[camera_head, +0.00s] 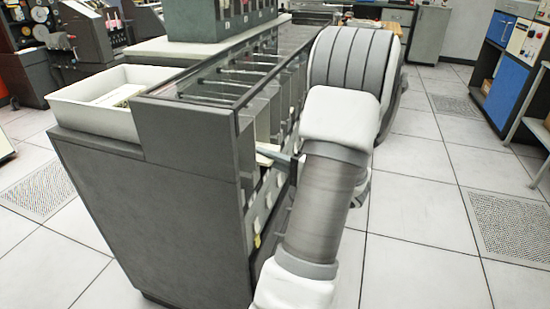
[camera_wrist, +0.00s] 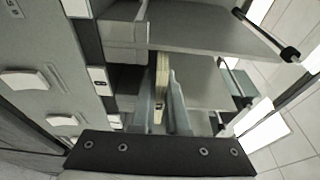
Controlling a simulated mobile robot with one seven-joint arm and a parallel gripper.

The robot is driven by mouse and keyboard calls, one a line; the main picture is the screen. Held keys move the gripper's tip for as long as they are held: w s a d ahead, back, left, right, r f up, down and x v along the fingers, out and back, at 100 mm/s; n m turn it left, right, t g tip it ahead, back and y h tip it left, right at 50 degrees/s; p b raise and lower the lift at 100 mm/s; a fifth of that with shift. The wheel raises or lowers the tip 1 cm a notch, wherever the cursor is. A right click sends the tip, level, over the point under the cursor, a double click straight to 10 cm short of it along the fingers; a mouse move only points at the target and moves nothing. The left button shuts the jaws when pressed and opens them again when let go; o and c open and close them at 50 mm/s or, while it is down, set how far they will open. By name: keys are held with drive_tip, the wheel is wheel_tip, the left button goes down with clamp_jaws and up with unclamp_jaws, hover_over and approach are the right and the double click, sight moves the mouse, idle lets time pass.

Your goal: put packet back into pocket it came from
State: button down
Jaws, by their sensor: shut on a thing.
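In the wrist view, a thin cream packet (camera_wrist: 162,72) stands edge-on between the two fingers of my gripper (camera_wrist: 161,102), which is shut on it. The packet and fingertips are at the mouth of a pocket, between grey plates of the card sorter (camera_wrist: 200,39). I cannot tell how deep the packet sits in the pocket. In the head view, the sorter (camera_head: 160,215) is a long dark grey cabinet with a row of pockets along its right side. My gripper (camera_head: 285,160) reaches into that row near the front end, mostly hidden by my arm.
A white tray (camera_head: 105,122) sits on the sorter's near left end. Pale tabs (camera_wrist: 25,80) line the sorter's side in the wrist view. Metal rods with dark ends (camera_wrist: 285,52) stick out near the pockets. Open tiled floor (camera_head: 420,215) lies to the right.

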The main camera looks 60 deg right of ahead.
drive_tip(key=shift+w+a, duration=0.3)
drive_tip(key=shift+w, duration=0.7)
drive_tip(key=shift+w+a, duration=0.3)
drive_tip(key=shift+w, duration=0.65)
drive_tip(key=shift+f, duration=0.25)
drive_tip(key=c, duration=0.8)
unclamp_jaws()
drive_tip(key=shift+c, duration=0.2)
drive_tip(key=s+p, duration=0.3)
drive_tip(key=s, duration=1.4)
drive_tip(key=shift+s+d, duration=0.15)
drive_tip(key=shift+s, duration=0.05)
